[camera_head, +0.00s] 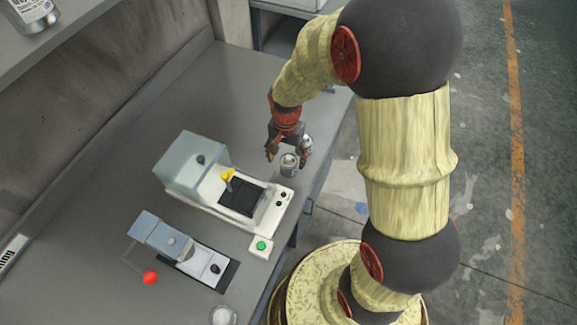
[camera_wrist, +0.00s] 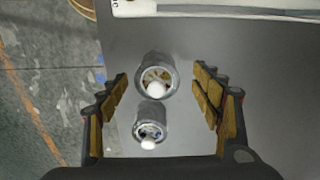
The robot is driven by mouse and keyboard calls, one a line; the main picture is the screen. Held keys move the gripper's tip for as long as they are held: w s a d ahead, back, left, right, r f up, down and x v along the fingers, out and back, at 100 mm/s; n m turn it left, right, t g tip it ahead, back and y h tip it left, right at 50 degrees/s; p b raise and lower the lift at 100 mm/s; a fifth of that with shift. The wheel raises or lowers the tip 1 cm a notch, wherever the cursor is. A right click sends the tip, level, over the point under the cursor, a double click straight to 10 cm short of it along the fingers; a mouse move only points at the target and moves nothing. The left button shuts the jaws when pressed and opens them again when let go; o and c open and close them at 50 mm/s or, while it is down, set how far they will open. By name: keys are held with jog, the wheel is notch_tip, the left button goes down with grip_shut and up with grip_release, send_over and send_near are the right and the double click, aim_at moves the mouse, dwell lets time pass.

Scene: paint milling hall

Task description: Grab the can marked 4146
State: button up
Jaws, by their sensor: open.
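Two small metal cans stand close together on the grey bench. In the head view, one can (camera_head: 289,164) shows between my gripper's fingers, and the other can (camera_head: 307,142) is partly hidden by the gripper. In the wrist view, the upper can (camera_wrist: 155,68) lies between the fingertips and the lower can (camera_wrist: 150,118) is deeper between the fingers. Each has a white round spot on it. I cannot read any number, so I cannot tell which is 4146. My gripper (camera_head: 287,154) is open and points down over the cans; its fingers also show in the wrist view (camera_wrist: 161,82).
A white machine with a yellow lever (camera_head: 229,175) stands just left of the cans. A smaller grey device (camera_head: 180,250), a green button box (camera_head: 261,246), a red knob (camera_head: 150,278) and a jar (camera_head: 223,316) are nearer. The bench edge runs close to the cans' right.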

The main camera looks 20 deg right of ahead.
aim_at(289, 164)
jog(key=f, duration=0.1)
jog(key=f+b, duration=0.1)
jog(key=f, duration=0.2)
jog(key=shift+w+d+f, duration=0.1)
jog(key=shift+d+f, duration=0.2)
jog(key=shift+d, duration=0.05)
jog(key=shift+c, duration=0.8)
jog(key=c, duration=1.3)
